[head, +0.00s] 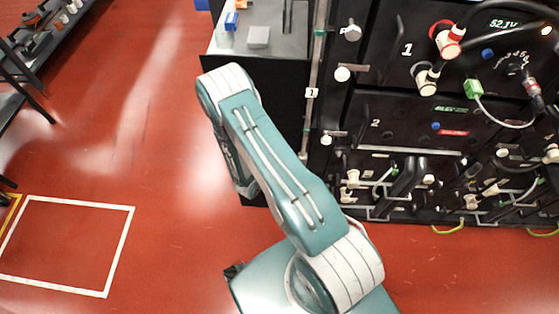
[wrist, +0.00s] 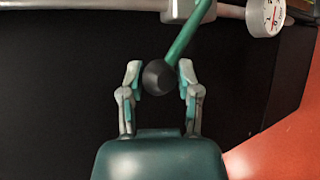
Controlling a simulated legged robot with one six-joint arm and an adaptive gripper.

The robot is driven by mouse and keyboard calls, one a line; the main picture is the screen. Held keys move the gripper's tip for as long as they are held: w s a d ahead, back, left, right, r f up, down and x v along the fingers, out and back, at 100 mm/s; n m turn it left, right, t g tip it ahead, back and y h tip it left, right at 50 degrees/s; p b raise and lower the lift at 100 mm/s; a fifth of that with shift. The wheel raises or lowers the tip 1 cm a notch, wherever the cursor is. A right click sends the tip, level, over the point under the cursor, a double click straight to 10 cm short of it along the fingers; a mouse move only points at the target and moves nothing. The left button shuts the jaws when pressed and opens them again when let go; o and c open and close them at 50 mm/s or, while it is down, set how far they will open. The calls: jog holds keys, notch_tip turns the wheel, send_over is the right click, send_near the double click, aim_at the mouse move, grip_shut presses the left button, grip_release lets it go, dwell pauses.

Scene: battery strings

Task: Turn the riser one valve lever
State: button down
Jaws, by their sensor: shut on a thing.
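In the wrist view, the riser one valve lever has a green shaft (wrist: 190,34) and a dark round knob (wrist: 158,78) at its end. The shaft slants up and right from the knob to a grey valve body (wrist: 186,10) on a grey pipe (wrist: 80,4). My gripper (wrist: 160,82) is shut on the knob, one finger on each side. In the head view, a thin upright riser pipe (head: 312,75) carries a tag marked 1 (head: 312,93). My arm hides the gripper and lever there.
A white dial gauge (wrist: 265,16) sits on the pipe right of the valve. Black battery cabinets (head: 400,75) with cables and connectors fill the right side of the head view. A grey bench (head: 266,18) stands behind my arm. Red floor (head: 130,120) is open on the left.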

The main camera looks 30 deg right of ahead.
jog(key=shift+s+d+r+m+t+y, duration=0.3)
jog(key=shift+s+d+r+m+y, duration=0.25)
jog(key=shift+d+r+m+y, duration=0.25)
jog(key=shift+s+d+r+m+y, duration=0.1)
jog(key=shift+s+d+m+y, duration=0.2)
jog(key=shift+y, duration=0.3)
jog(key=shift+c, duration=1.5)
grip_release()
jog(key=shift+d, duration=0.1)
jog(key=shift+w+r, duration=0.1)
jog(key=v, duration=1.2)
